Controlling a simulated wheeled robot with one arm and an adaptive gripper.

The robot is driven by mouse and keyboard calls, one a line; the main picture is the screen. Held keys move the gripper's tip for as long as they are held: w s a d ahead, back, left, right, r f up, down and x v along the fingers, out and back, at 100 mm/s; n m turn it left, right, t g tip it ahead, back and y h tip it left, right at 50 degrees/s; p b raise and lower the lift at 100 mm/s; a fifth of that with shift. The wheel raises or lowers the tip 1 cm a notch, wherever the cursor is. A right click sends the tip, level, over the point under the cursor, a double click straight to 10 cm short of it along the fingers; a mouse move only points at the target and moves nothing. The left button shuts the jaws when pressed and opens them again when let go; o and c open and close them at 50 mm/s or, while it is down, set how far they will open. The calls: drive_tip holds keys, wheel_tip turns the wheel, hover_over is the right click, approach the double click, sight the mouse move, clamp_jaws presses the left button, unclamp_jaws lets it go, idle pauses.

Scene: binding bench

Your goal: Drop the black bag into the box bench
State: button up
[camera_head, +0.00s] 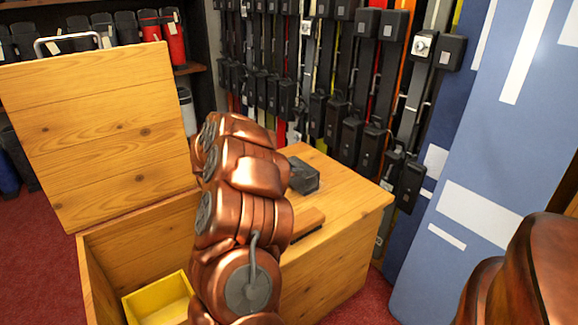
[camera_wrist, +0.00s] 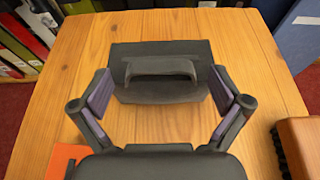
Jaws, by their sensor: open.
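The black bag (camera_wrist: 160,87) lies on a wooden top in the wrist view, its handle standing up across its middle. It also shows in the head view (camera_head: 304,177), just right of my arm. My gripper (camera_wrist: 161,90) is open and empty. Its two purple-padded fingers appear on either side of the bag, with gaps between them and it. My arm hides the gripper in the head view. The box bench (camera_head: 90,290) is wooden, with its lid (camera_head: 100,125) raised and its compartment open at the left. The bag is on the closed right-hand top.
A brush (camera_head: 308,222) with a wooden back lies on the same top, nearer the compartment; it shows at right in the wrist view (camera_wrist: 303,140). A yellow tray (camera_head: 160,300) sits inside the compartment. An orange flat thing (camera_wrist: 62,160) is at lower left. Skis (camera_head: 340,90) stand behind.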

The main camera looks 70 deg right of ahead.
drive_tip(key=shift+r, duration=0.25)
drive_tip(key=p+v, duration=0.3)
drive_tip(key=v, duration=0.9)
